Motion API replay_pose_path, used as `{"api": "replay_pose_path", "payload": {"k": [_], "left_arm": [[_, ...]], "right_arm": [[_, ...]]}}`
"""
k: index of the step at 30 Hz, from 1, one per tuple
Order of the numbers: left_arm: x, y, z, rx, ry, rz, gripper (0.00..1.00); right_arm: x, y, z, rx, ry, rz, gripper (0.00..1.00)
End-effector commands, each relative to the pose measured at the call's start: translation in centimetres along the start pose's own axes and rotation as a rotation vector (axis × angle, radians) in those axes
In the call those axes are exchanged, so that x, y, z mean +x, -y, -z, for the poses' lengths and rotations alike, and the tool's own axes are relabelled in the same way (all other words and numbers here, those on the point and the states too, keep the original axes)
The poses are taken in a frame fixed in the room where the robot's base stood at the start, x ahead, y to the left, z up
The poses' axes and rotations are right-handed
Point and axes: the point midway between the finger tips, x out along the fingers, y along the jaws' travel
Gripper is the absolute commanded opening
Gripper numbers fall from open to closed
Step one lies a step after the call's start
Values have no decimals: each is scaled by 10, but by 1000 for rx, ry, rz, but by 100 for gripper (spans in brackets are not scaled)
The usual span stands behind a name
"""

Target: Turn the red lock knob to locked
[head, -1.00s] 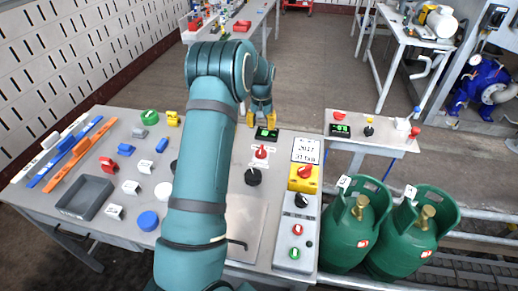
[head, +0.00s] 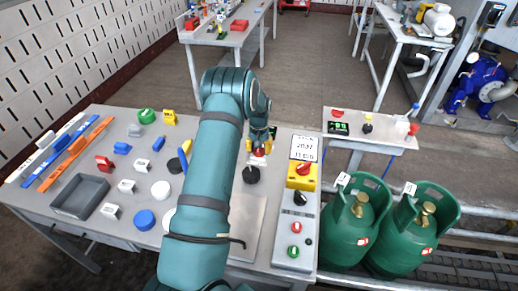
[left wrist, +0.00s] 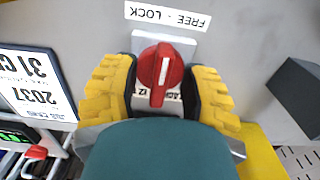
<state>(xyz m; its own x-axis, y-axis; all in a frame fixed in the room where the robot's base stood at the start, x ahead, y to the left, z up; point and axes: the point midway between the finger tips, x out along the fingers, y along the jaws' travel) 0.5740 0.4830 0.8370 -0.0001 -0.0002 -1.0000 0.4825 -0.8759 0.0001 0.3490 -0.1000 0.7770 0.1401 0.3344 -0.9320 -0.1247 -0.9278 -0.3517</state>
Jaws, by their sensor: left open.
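The red lock knob (left wrist: 158,72) sits on a pale square base on the grey panel. Its white line runs nearly straight up and down in the left wrist view. A white FREE - LOCK label (left wrist: 168,16) lies upside down above it there. My left gripper (left wrist: 160,88) is open, with a yellow-padded finger on each side of the knob; a gap seems to show on both sides. In the head view, my left gripper (head: 259,147) is over the red knob (head: 259,152), which its fingers partly hide. My right gripper is not in view.
A black knob (head: 251,174) stands just in front of the red one. A yellow box with a red switch (head: 304,169) and a grey button box (head: 296,231) are to the right. Loose coloured parts and a grey tray (head: 80,196) lie left. Green gas cylinders (head: 358,225) stand beyond the right edge.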

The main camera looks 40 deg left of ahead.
Motion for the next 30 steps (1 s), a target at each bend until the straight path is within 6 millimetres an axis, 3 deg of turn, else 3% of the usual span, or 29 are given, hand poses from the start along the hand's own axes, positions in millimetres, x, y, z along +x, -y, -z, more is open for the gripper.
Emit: {"api": "replay_pose_path", "payload": {"k": [5,9,22,30], "left_arm": [[0,0,0,0,0,0,46],[0,0,0,0,0,0,0],[0,0,0,-16,0,0,0],[1,0,0,-139,1,0,0]], "right_arm": [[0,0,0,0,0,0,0],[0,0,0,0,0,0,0],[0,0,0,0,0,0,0],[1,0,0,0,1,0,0]]}}
